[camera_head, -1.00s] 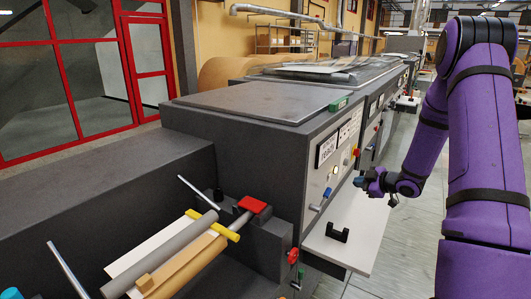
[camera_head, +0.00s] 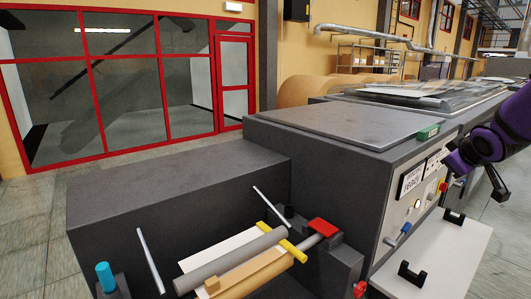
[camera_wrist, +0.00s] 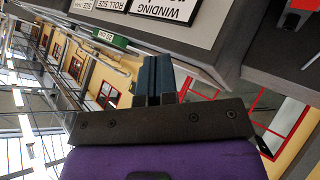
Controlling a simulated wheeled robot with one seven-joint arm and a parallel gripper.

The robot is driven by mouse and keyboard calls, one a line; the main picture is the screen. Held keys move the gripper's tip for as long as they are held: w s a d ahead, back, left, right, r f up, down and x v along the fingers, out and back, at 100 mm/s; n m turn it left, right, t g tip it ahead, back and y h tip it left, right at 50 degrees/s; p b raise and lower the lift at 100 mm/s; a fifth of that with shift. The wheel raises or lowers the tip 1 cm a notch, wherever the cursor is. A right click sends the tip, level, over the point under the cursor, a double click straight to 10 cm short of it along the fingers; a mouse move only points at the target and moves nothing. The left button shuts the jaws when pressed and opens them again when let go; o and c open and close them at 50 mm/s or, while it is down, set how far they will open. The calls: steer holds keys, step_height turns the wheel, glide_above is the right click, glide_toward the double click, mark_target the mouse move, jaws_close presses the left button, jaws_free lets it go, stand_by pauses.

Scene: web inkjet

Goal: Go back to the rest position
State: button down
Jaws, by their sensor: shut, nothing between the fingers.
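My gripper (camera_wrist: 157,78) shows in the wrist view with its two dark blue fingers together and nothing between them. It is in the air near the panel of a dark grey machine (camera_head: 335,150), and the wrist view shows upside-down lettering on a winding sign (camera_wrist: 165,10). In the head view my purple arm enters at the right edge, in front of the machine's right side. The fingertips are hard to make out there.
A white shelf (camera_head: 440,262) with black brackets juts from the machine. A roller (camera_head: 235,258) with a red-handled shaft (camera_head: 322,228) sits in front. Red-framed windows (camera_head: 120,85) stand at the back left. Open floor (camera_head: 35,235) lies left.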

steer(key=s+a+r+m+g+y, duration=0.1)
steer(key=s+a, duration=0.4)
steer(key=s, duration=0.4)
steer(key=s+a+r+m+g+y, duration=0.1)
steer(key=s+a+r+m+g, duration=0.1)
steer(key=s+a, duration=0.4)
steer(key=s+a+r+m+g+y, duration=0.1)
steer(key=s+a, duration=0.4)
steer(key=s, duration=0.7)
steer(key=shift+s+a+r+m+g, duration=0.4)
steer(key=shift+r, duration=0.05)
